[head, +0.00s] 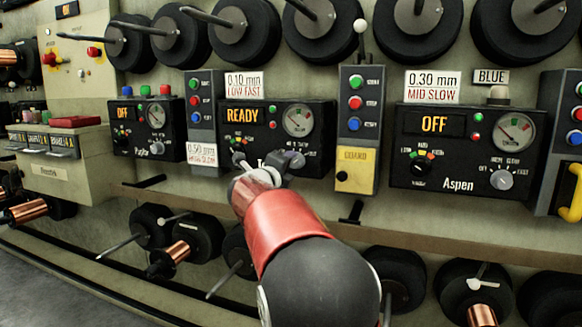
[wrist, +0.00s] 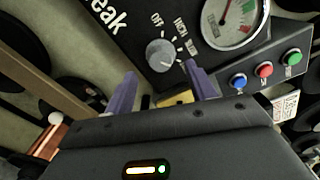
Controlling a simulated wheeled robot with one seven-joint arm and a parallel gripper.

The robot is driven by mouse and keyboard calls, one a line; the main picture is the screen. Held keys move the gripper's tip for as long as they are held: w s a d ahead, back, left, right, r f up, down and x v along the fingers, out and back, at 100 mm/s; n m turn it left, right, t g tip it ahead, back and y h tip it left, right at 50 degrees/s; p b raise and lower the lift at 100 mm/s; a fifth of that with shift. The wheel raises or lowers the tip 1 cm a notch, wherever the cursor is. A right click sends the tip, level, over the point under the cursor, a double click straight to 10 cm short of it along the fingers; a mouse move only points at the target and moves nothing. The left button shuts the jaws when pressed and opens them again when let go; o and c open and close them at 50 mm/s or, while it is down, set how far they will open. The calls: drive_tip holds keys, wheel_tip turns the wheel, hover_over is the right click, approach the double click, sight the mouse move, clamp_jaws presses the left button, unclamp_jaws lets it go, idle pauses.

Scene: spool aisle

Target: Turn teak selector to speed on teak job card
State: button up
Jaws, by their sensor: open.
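The Teak unit (head: 275,145) shows READY on its display in the head view; its name is mostly hidden by my arm. A card reading 0.10 mm LOW FAST (head: 243,85) is above it. In the wrist view the grey round selector (wrist: 160,53) has OFF and other, hard-to-read marks around it. My gripper (wrist: 160,83) is open, its two purple fingers apart just below the selector in that picture. I cannot tell whether either touches it. In the head view my gripper (head: 282,164) covers the lower right of the Teak panel, hiding the selector.
The Aspen unit (head: 462,145), showing OFF, is at right with a 0.30 mm MID SLOW card (head: 432,87). Another OFF unit (head: 148,130) is left. A button column (head: 359,110) with a yellow guard box (head: 356,170) adjoins Teak. Spools line above and below the shelf.

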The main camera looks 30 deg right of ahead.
drive_tip(key=v, duration=0.2)
drive_tip(key=shift+s+a, duration=0.25)
drive_tip(key=shift+a, duration=0.05)
drive_tip(key=s+a+r+n+t+y+p, duration=0.1)
drive_tip(key=s+a+r+n+t+y, duration=0.1)
drive_tip(key=a+n+y, duration=0.3)
drive_tip(key=s+a+r+n+t+y+p, duration=0.2)
drive_tip(key=s+a+n+t+y, duration=0.15)
drive_tip(key=a+n, duration=0.3)
drive_tip(key=s+a+f+n+g+y+p, duration=0.25)
drive_tip(key=s+a+f+n+y, duration=0.3)
drive_tip(key=s+a+n, duration=0.35)
drive_tip(key=s+f+n+g, duration=0.4)
drive_tip(key=s+f, duration=0.3)
drive_tip(key=s, duration=0.4)
drive_tip(key=s+f+n+g+p, duration=0.1)
drive_tip(key=s+f+n+g, duration=0.4)
drive_tip(key=s, duration=0.6)
wheel_tip(320, 180, down, 2)
drive_tip(key=shift+d+f+n+p, duration=0.15)
drive_tip(key=shift+n+p, duration=0.15)
drive_tip(key=shift+n, duration=0.85)
